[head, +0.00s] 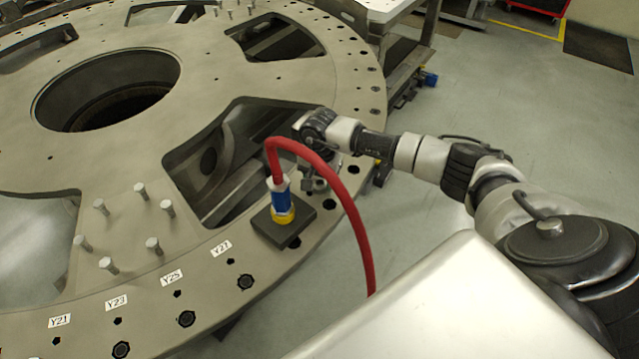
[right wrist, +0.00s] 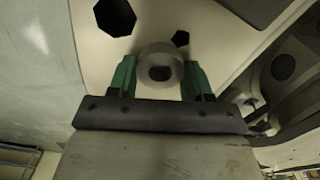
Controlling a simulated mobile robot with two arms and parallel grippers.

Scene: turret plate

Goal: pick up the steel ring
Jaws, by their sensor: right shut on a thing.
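The steel ring (right wrist: 160,53) is a small, thick grey ring with a dark hole, seen in the right wrist view between the green fingers of my right gripper (right wrist: 160,78). The gripper is shut on it, one finger on each side. The ring is in front of the plate's pale surface; I cannot tell whether it touches it. In the head view my right gripper (head: 316,182) is at the plate's right edge, partly behind a red hose, and the ring cannot be made out there. My left gripper is not in view.
The large turret plate (head: 110,150) has wide openings and holes along its rim. A red hose (head: 345,200) rises from a blue and yellow connector (head: 283,203) on a dark block (head: 268,228), close to my right gripper. Several upright pins (head: 140,190) stand at left.

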